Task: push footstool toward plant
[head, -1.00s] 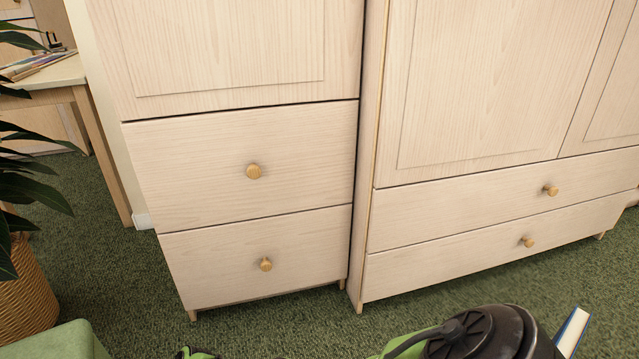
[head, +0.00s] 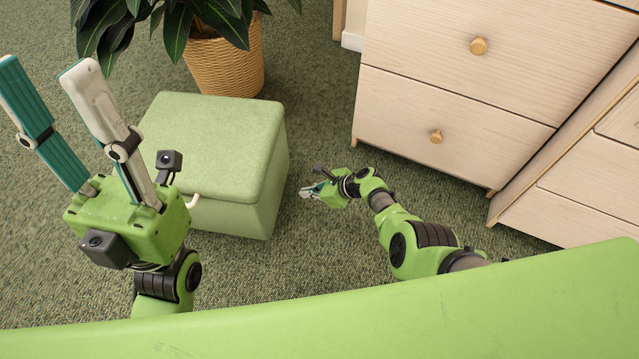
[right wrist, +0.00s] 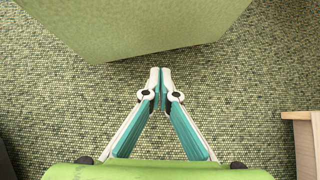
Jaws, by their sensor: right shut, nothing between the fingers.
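The footstool (head: 215,140) is a light green padded cube on the carpet, left of centre in the head view. The plant (head: 217,60), in a woven basket pot, stands just behind it, with a small carpet gap between. My right gripper (head: 306,192) is shut and empty, low beside the footstool's right side. In the right wrist view its closed tips (right wrist: 160,78) point at the footstool (right wrist: 130,28), with a strip of carpet between. My left gripper (head: 42,66) is open and empty, raised in front of the footstool's left side and hiding part of it.
A pale wooden drawer cabinet (head: 455,95) stands right of the footstool, behind my right arm. A wooden edge (right wrist: 302,135) shows at the right in the right wrist view. Green carpet (head: 305,90) is clear between footstool and cabinet.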

